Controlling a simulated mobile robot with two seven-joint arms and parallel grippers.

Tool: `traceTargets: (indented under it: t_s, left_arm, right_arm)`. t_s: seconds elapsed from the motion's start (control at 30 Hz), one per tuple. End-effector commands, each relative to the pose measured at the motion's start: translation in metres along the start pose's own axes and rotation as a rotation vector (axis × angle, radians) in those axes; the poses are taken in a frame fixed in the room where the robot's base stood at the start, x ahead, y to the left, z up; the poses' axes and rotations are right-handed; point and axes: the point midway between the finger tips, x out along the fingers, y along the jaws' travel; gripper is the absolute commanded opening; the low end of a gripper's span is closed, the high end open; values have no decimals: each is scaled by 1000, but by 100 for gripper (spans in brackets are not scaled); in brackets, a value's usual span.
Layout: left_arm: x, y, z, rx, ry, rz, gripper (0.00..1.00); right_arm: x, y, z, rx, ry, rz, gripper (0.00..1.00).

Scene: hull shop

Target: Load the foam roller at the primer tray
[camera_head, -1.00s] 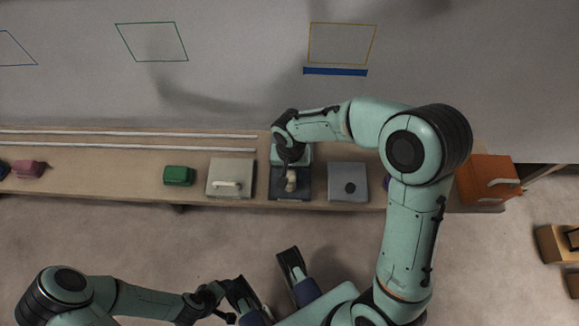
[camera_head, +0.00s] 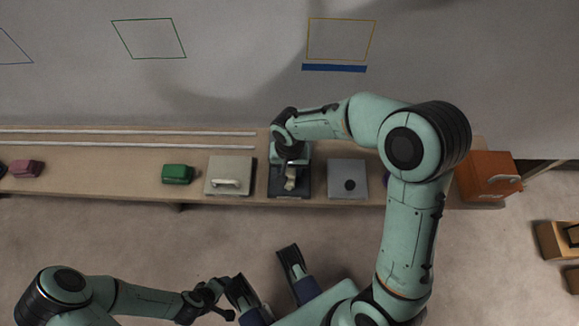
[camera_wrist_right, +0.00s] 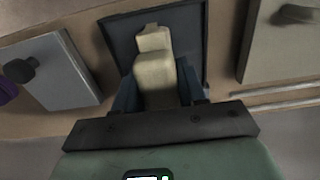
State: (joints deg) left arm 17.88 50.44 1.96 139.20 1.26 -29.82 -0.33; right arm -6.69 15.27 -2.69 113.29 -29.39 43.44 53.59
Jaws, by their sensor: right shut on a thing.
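A cream piece that looks like the foam roller (camera_wrist_right: 155,75) is between the fingers of my right gripper (camera_wrist_right: 158,92). In the head view the roller (camera_head: 290,180) shows just below the gripper (camera_head: 290,163). The gripper is shut on it. A dark, flat tray (camera_head: 275,190), apparently the primer tray, lies directly under it; its dark surface also shows in the wrist view (camera_wrist_right: 190,30). I cannot tell whether the roller touches the tray. My left gripper (camera_head: 218,300) is at the lower left, away from the bench, and its finger state is unclear.
A beige box with a white handle (camera_head: 231,168) stands left of the tray, and a grey plate with a dark knob (camera_head: 340,170) right of it. A green block (camera_head: 178,174), a pink block (camera_head: 27,168) and an orange cabinet (camera_head: 480,165) are along the bench (camera_head: 120,185).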

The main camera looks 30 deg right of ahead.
Motion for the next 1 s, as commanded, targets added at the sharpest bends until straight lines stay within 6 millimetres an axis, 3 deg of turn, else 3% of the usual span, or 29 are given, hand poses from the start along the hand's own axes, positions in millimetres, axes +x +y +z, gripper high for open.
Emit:
traceTargets:
  t_s: [1.0]
  left_arm:
    - [7,-2,0,-1,-2,-1,70]
  right_arm:
    - [9,0,0,0,0,0,16]
